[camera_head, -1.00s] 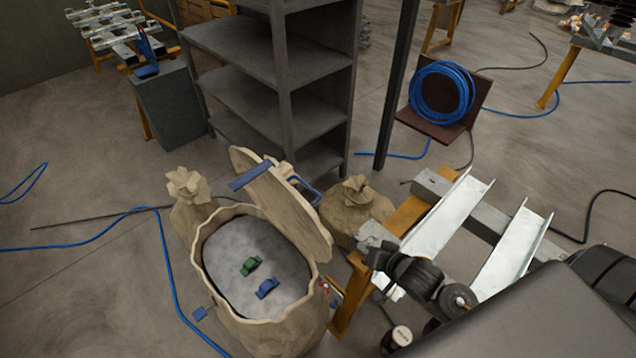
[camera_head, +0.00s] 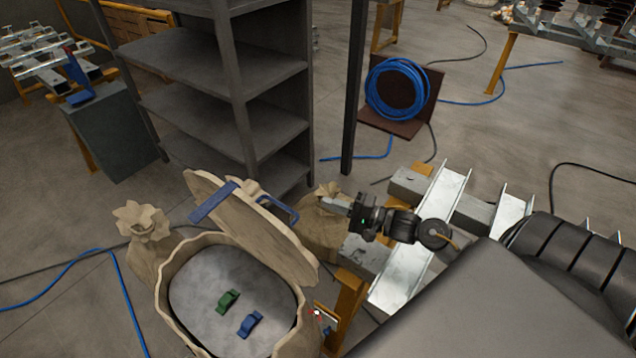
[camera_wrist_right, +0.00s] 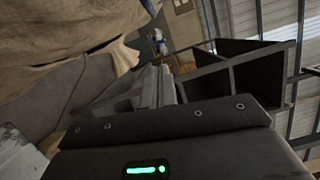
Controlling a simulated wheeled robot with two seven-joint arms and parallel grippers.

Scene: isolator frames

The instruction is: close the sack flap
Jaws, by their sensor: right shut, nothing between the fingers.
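The open sack (camera_head: 172,318) stands at the lower left in the head view, with grey contents, a green clip-like piece (camera_head: 228,300) and a blue one (camera_head: 250,323) inside. Its flap (camera_head: 262,232) stands tilted up at the back right of the mouth, with a blue strap (camera_head: 212,202) and a blue loop handle (camera_head: 279,207). My right gripper (camera_head: 328,203) is to the right of the flap, apart from it, in front of a tied sack. It is shut and empty. In the right wrist view, tan cloth (camera_wrist_right: 60,35) fills the upper left, close to the fingers (camera_wrist_right: 160,88). My left gripper is not in view.
Tied sacks stand left (camera_head: 143,222) and right (camera_head: 318,228) of the open sack. A grey shelf (camera_head: 215,85) rises behind. Metal channels (camera_head: 420,240) on an orange-legged stand are at the right. Blue hose (camera_head: 125,270) lies on the floor at left.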

